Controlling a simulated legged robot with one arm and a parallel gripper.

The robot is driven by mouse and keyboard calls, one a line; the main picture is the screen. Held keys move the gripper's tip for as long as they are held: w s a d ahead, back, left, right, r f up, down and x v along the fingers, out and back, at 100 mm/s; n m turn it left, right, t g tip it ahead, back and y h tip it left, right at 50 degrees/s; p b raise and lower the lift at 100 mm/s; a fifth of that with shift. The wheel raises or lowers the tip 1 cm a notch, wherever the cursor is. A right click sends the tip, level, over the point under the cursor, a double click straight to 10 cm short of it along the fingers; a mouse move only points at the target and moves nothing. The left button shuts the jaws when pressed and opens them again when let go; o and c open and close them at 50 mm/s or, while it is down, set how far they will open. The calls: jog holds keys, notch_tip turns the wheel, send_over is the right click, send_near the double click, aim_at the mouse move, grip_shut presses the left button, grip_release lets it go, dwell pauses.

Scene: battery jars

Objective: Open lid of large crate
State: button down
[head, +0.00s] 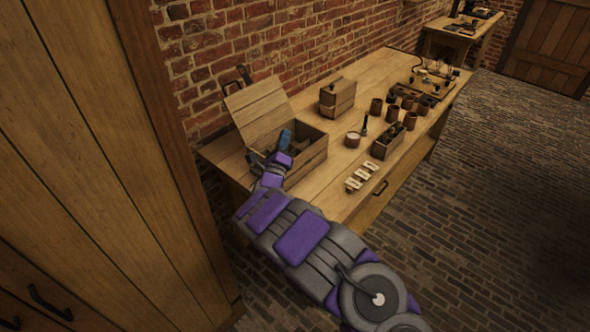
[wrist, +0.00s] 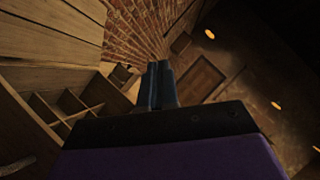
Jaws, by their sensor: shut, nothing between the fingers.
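The large wooden crate (head: 308,154) stands at the near left end of the workbench, against the brick wall. Its plank lid (head: 258,108) is raised and leans back, with a dark handle at its top corner. My gripper (head: 286,138) is at the crate's opening, in front of the lid; its fingers are shut and hold nothing. I cannot tell whether it touches the crate. In the wrist view my shut gripper (wrist: 160,82) points up past wooden partitions at the left. My arm hides part of the crate's front and inside.
A white-topped jar (head: 352,139), an open box of dark jars (head: 388,141), several brown jars and pale labelled blocks (head: 362,175) cover the bench (head: 325,190). A tall wooden cabinet (head: 95,150) stands close at left.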

notch_tip(320, 180, down, 8)
jog(key=s+d+m+h, duration=0.2)
jog(key=m, duration=0.2)
jog(key=shift+d+f+t+h, duration=0.2)
jog(key=shift+d+t+h, duration=0.1)
jog(key=shift+d, duration=0.05)
